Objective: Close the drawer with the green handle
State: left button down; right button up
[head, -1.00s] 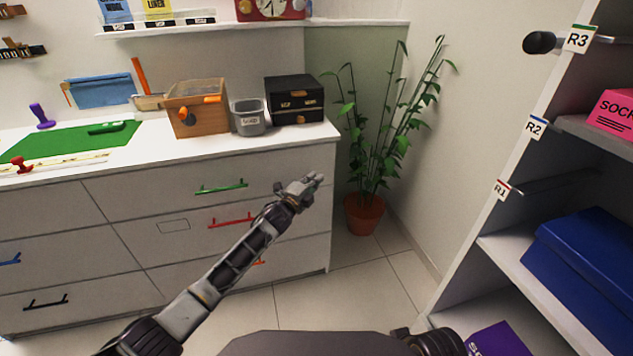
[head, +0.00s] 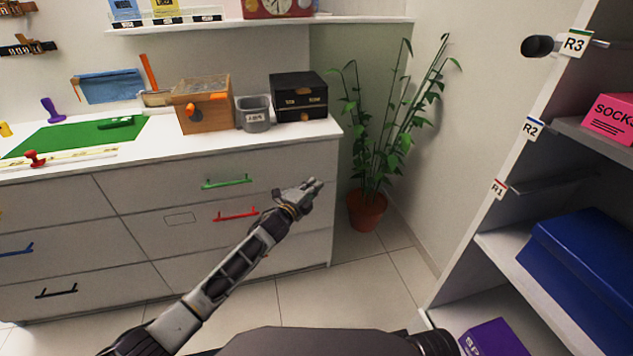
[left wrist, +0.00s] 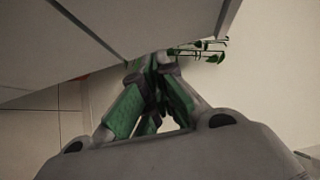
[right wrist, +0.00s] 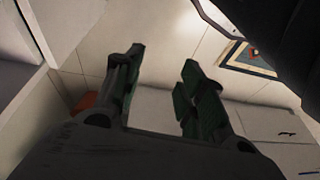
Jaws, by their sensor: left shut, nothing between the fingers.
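The drawer with the green handle (head: 226,183) is the top right one of the white dresser. Its front (head: 160,190) looks nearly flush with its neighbours; I cannot tell whether a small gap is left. My left gripper (head: 314,187) is shut and empty, in front of the dresser's right end, right of the green handle and slightly below it. In the left wrist view its fingertips (left wrist: 160,62) meet close to a pale panel; contact is unclear. My right gripper (right wrist: 163,60) is open and empty, with floor tiles beyond it, outside the head view.
A red handle (head: 235,216) is below the green one. The dresser top (head: 160,140) holds a wooden box (head: 203,108), a grey bin (head: 253,115) and a black box (head: 299,98). A potted plant (head: 367,210) stands right of the dresser; open shelves (head: 500,245) are at right.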

pick_arm(q)
jog(key=p+v, duration=0.1)
jog(key=v, duration=0.5)
jog(key=shift+s+p, duration=0.3)
pick_arm(e)
jog(key=f, duration=0.2)
jog(key=shift+d+f+g, duration=0.25)
jog(key=shift+f+g, duration=0.05)
pick_arm(q)
jog(key=shift+a, duration=0.2)
pick_arm(e)
jog(key=shift+r, duration=0.15)
pick_arm(q)
jog(key=shift+s, duration=0.1)
